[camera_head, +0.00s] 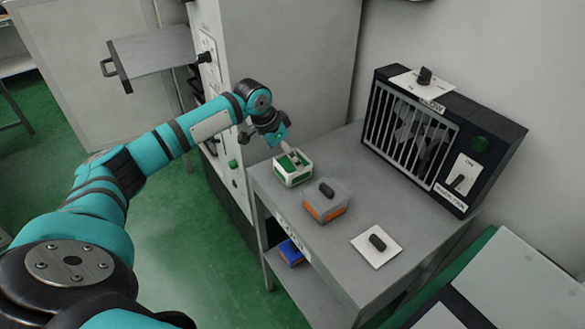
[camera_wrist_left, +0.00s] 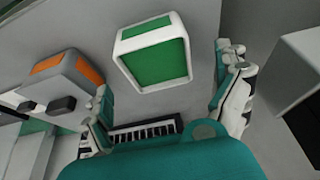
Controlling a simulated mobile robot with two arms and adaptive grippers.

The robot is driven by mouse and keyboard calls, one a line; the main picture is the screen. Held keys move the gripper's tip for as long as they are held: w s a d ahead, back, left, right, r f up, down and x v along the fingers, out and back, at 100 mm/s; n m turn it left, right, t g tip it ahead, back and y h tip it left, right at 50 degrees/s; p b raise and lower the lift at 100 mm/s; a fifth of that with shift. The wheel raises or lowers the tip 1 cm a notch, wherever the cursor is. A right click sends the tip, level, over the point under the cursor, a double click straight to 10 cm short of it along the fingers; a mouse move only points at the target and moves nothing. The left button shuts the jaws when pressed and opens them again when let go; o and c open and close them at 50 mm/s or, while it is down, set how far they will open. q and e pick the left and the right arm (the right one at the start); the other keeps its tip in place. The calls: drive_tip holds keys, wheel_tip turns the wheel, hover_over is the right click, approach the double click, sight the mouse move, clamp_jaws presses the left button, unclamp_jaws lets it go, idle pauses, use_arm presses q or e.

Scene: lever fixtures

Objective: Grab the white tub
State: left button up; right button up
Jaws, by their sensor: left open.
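The white tub (camera_head: 294,178), a white-edged box with green panels, stands on the far left corner of the grey table. It also shows at the top centre of the left wrist view (camera_wrist_left: 153,57). My left gripper (camera_head: 287,151) is just above and behind the tub in the head view. In the left wrist view its fingers (camera_wrist_left: 168,85) are spread wide with nothing between them, and the tub lies beyond them. I cannot tell whether a finger touches the tub. My right gripper is not in view.
A grey-and-orange box with a black handle (camera_head: 326,204) stands close beside the tub. A white plate with a black knob (camera_head: 377,243) lies nearer the front. A dark caged fan unit (camera_head: 420,130) stands at the back right. A grey cabinet (camera_head: 290,70) rises behind the tub.

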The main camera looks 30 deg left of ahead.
sight(293, 166)
use_arm(q)
drive_tip(key=x, duration=0.4)
drive_tip(key=shift+w+d+f+p, duration=0.1)
drive_tip(key=shift+w+d+p, duration=0.05)
drive_tip(key=shift+d+p, duration=0.15)
drive_tip(key=shift+c, duration=0.4)
drive_tip(key=c, duration=1.1)
